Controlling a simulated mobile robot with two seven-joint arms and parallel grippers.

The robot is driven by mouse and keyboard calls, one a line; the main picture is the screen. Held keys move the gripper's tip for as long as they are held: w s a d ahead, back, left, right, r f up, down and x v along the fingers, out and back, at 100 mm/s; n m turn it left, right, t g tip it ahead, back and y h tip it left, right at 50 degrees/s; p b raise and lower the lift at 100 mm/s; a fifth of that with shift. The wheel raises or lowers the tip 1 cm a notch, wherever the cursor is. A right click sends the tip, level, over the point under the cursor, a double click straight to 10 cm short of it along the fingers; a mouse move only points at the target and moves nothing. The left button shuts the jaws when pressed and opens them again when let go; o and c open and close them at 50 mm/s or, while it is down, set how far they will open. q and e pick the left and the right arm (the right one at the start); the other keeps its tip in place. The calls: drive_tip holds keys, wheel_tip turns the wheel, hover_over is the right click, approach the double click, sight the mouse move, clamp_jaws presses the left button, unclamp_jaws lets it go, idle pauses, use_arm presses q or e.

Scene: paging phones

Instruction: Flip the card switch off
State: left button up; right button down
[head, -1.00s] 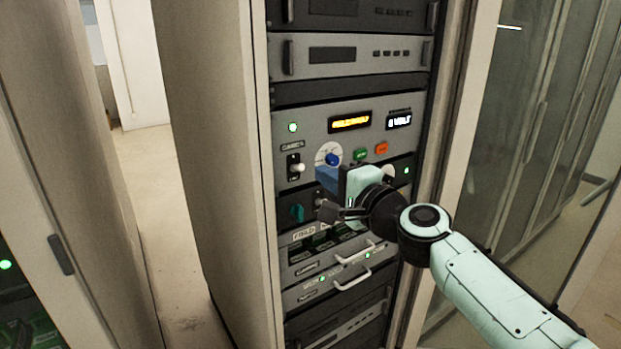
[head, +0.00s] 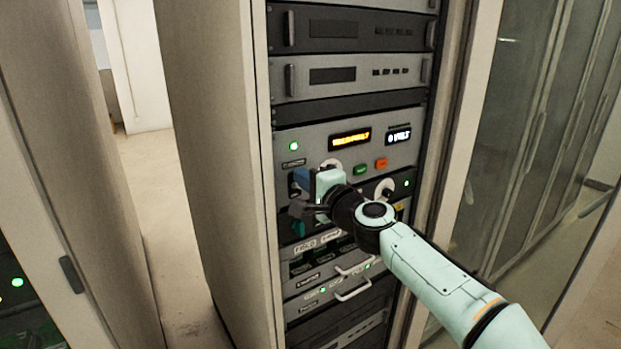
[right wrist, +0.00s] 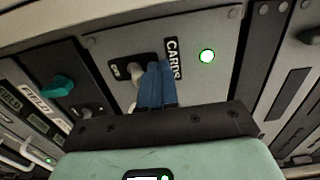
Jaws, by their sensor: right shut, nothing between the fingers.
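The card switch, a pale lever (right wrist: 134,72) on a black plate, sits under the CARDS label (right wrist: 173,58) in the right wrist view. In the head view my gripper hides most of it. My right gripper (right wrist: 155,84) is shut, its blue fingers together and empty. The fingertips are right beside the lever and overlap its edge in the picture; I cannot tell whether they touch. In the head view the right gripper (head: 303,179) is at the left side of the grey panel (head: 310,135). My left gripper is out of view.
A green lamp (right wrist: 207,56) glows beside the label. A teal knob (right wrist: 57,86) is on the dark panel below. Orange (head: 380,163) and green (head: 361,170) buttons sit right of the gripper. Handles (head: 353,290) stick out lower down. The aisle floor (head: 165,220) is clear.

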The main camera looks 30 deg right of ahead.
drive_tip(key=shift+w+f, duration=0.1)
drive_tip(key=shift+f, duration=0.1)
idle(0.4)
drive_tip(key=s+b, duration=0.4)
drive_tip(key=s, duration=0.4)
drive_tip(key=shift+d, duration=0.25)
idle(0.9)
idle(0.4)
